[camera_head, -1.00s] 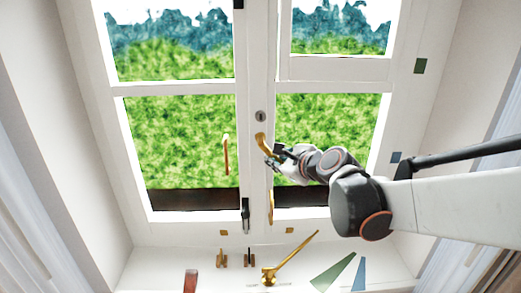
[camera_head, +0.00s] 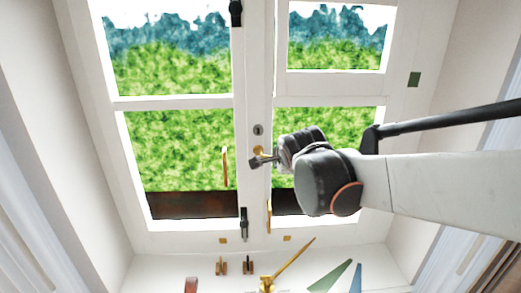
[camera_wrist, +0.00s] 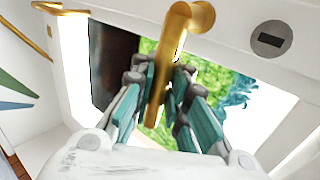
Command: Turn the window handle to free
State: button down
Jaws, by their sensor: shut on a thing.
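The brass window handle (camera_head: 262,150) is on the white middle post of the window, just below a round grey keyhole plate (camera_head: 258,129). In the head view my gripper (camera_head: 257,162) covers much of its lever. In the wrist view the handle's round neck (camera_wrist: 190,17) shows at the top, and its lever (camera_wrist: 158,85) runs down between my fingers. My gripper (camera_wrist: 161,88) is shut on this lever, with teal-padded fingers on both sides.
A black latch (camera_head: 243,223) sits low on the frame. A brass stay (camera_head: 289,262) angles up from the sill, near small brass hooks (camera_head: 221,266). Green (camera_head: 330,275) and blue wedges lie at the right.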

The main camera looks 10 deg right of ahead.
jog(key=shift+a+r+n, duration=0.1)
jog(key=shift+r+n, duration=0.2)
dwell(0.4)
jog(key=c, duration=1.7)
grip_release()
jog(key=shift+o, duration=0.6)
jog(key=shift+s, duration=0.25)
jog(key=shift+w, duration=0.1)
jog(key=v, duration=1.1)
jog(key=shift+s+r, duration=0.2)
jog(key=shift+s, duration=0.05)
jog(key=shift+s+a, duration=0.1)
